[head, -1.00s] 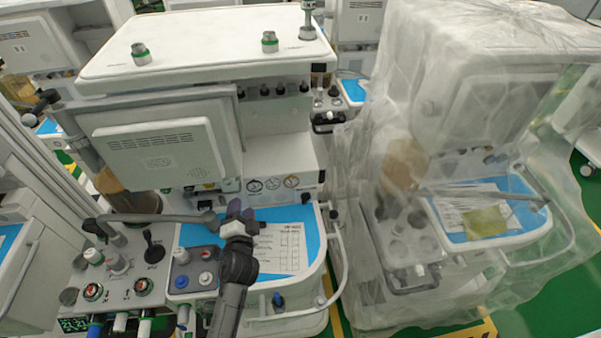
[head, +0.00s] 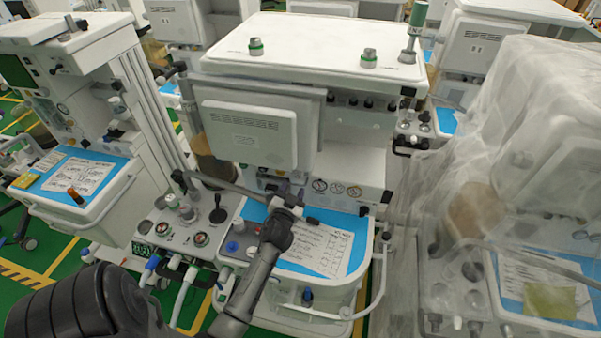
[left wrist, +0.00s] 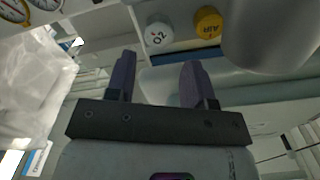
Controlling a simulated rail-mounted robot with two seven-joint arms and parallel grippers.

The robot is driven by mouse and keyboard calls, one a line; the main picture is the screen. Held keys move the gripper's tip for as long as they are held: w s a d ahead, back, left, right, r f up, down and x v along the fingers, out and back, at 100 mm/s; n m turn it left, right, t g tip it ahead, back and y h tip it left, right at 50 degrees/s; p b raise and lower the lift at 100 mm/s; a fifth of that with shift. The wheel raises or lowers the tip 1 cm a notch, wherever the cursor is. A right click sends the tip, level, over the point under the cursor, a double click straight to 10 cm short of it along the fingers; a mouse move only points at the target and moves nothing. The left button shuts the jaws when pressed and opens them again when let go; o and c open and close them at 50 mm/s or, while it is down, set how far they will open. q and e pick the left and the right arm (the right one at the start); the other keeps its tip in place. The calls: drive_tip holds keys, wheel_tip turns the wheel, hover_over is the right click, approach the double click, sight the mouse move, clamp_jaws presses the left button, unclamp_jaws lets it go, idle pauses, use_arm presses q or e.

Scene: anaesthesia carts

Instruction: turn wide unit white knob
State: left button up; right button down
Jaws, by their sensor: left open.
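The left wrist view shows a round white knob marked O2 (left wrist: 158,34) and, to its right, a yellow knob marked AIR (left wrist: 208,22). My left gripper (left wrist: 159,62) is open and empty. Its two dark fingers point up toward these knobs, with the white knob just beyond the gap between the tips and apart from them. In the head view my left gripper (head: 287,197) is in front of the middle cart, above its blue work surface (head: 345,228) and below the grey monitor. I cannot make out the O2 knob in the head view. My right gripper is not in view.
The monitor (head: 250,137) hangs just above and left of the gripper. A grey bar (head: 222,188) runs beside it. A control panel with a blue knob (head: 232,246) is at lower left. A plastic-covered cart (head: 510,150) stands to the right. Pressure gauges (left wrist: 45,5) show at upper left.

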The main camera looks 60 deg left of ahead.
sight(298, 176)
use_arm(q)
drive_tip(key=x, duration=0.8)
drive_tip(key=shift+d, duration=0.1)
drive_tip(key=shift+c, duration=0.3)
